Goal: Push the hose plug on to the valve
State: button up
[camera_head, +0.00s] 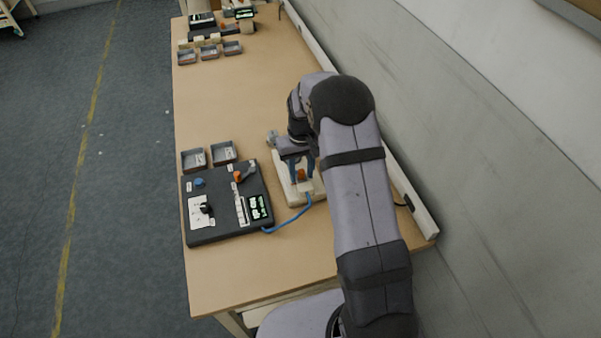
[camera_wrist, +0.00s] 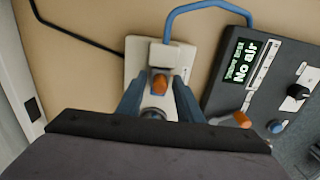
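A cream board (camera_head: 283,166) lies on the table under my gripper (camera_head: 302,176). It also shows in the wrist view (camera_wrist: 134,64). On it, an orange-topped piece (camera_wrist: 160,84) sits beside a pale block (camera_wrist: 164,55) from which a blue hose (camera_wrist: 190,8) runs. A dark round part (camera_wrist: 153,113) lies nearer the gripper's palm, partly covered. I cannot tell for sure which of these are plug and valve. My gripper's blue fingers (camera_wrist: 159,84) are open on either side of the orange piece, with pale gaps between.
A black control box (camera_head: 228,215) stands left of the board; its screen (camera_wrist: 243,63) reads "No air". It carries an orange-tipped lever (camera_head: 243,173) and a black knob. Two small trays (camera_head: 222,151) stand behind it. A wall runs along the right. The table's middle is clear.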

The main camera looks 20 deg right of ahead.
jog(key=c, duration=0.5)
jog(key=shift+c, duration=0.2)
jog(key=shift+w, duration=2.4)
jog(key=o, duration=0.5)
jog(key=shift+o, duration=0.2)
jog(key=shift+r, duration=0.1)
